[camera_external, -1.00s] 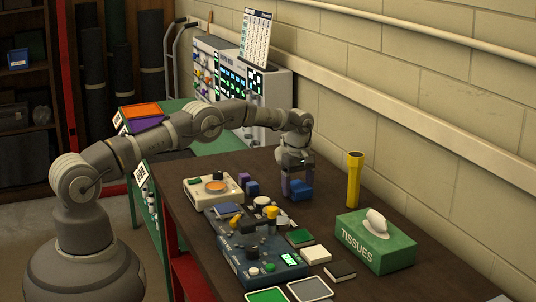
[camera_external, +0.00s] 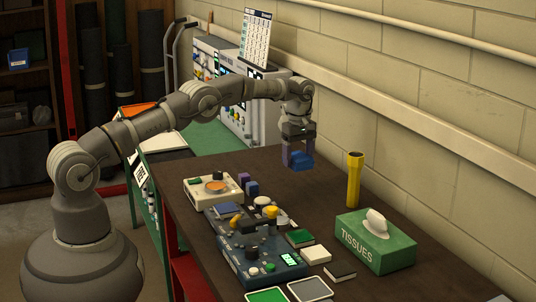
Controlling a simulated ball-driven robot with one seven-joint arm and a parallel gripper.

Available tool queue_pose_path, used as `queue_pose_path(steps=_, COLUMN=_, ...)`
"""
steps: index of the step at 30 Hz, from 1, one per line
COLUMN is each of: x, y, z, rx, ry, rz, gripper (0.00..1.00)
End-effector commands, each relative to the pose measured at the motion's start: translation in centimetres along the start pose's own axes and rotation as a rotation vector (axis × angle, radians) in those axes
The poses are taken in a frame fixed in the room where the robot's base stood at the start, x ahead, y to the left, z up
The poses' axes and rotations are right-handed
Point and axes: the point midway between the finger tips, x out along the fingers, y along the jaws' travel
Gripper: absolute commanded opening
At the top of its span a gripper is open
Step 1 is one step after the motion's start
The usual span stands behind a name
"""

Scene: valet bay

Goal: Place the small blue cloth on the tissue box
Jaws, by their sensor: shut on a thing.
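My gripper (camera_external: 299,150) is shut on the small blue cloth (camera_external: 300,163), which looks like a compact folded block. It is held above the back of the dark table, apart from the surface. The green tissue box (camera_external: 358,243) stands at the table's right side, with a white tissue sticking up from its top. My gripper is behind and to the left of the box, higher than it.
A yellow flashlight (camera_external: 354,182) stands upright just behind the tissue box. A blue device (camera_external: 262,262) with knobs, a cream device (camera_external: 197,196) and small flat squares (camera_external: 316,255) crowd the table's left and front. The wall (camera_external: 440,120) runs along the right.

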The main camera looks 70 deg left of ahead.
Motion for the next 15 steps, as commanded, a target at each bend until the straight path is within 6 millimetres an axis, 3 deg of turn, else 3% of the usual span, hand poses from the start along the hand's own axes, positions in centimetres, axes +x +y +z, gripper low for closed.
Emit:
queue_pose_path(steps=4, x=-0.5, y=0.2, z=1.4, rx=0.062, ry=-0.001, rz=0.000, gripper=0.44)
queue_pose_path(steps=8, x=-1.5, y=0.7, z=5.3, rx=0.257, ry=-0.001, rz=0.001, gripper=0.44)
queue_pose_path(steps=15, x=-4.3, y=0.8, z=17.8, rx=0.893, ry=-0.001, rz=0.001, gripper=0.44)
